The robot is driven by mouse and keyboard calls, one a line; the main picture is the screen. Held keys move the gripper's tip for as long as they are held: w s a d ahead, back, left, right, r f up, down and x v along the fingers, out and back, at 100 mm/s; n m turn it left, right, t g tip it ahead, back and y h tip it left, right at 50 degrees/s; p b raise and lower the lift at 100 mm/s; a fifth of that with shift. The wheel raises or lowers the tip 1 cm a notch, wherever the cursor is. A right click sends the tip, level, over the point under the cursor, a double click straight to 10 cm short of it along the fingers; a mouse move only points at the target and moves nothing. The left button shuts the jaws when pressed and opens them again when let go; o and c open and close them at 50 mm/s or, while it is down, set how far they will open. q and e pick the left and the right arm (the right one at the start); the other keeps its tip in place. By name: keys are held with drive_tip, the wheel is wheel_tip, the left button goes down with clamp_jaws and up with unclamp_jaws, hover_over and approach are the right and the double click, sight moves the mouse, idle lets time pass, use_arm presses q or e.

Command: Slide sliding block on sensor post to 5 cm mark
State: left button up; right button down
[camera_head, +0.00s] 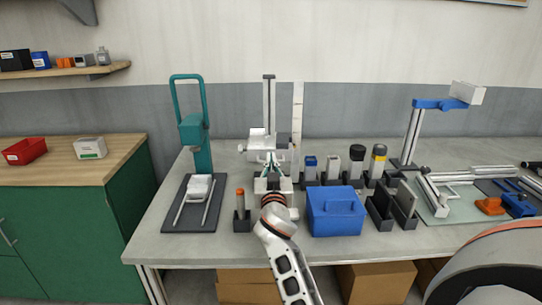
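The sensor post (269,95) is an upright grey rail standing on the table. The pale sliding block (262,141) sits around its lower part, with a small knob at its left. A white ruler strip (297,112) stands upright just right of the post; its marks are too small to read.
A teal stand (202,150) on a dark base stands left. An orange-topped cylinder in a holder (240,212) and a blue box (336,213) flank my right arm. Several capped cylinders (356,160) stand behind the box. A blue-clamped stand (411,135) is farther right.

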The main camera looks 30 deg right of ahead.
wheel_tip(320, 180, up, 10)
idle(0.5)
